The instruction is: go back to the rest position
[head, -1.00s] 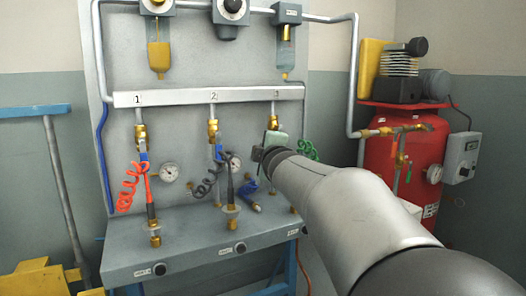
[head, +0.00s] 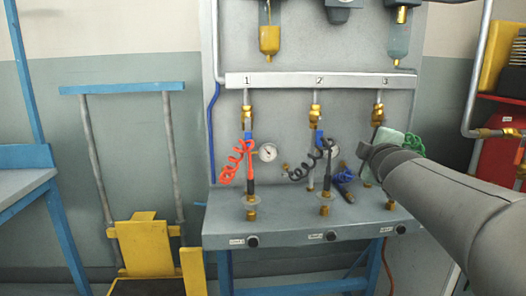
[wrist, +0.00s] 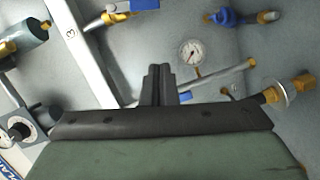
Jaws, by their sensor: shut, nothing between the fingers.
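My gripper (head: 368,150) is in front of station 3 at the right of the blower bench (head: 225,225). In the wrist view my gripper's two dark fingers (wrist: 157,85) are together with nothing between them. Behind them the wrist view shows a gauge (wrist: 193,52), a grey pipe (wrist: 222,77) and a brass fitting (wrist: 292,88). My arm reaches in from the right in the head view and hides part of the bench's right end.
A red coiled hose (head: 237,160) hangs at station 1 and a dark coil (head: 306,163) at station 2. A green coil (head: 414,145) shows behind my gripper. A yellow-and-blue cart (head: 140,240) stands left. A red tank (head: 495,165) is at the right edge.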

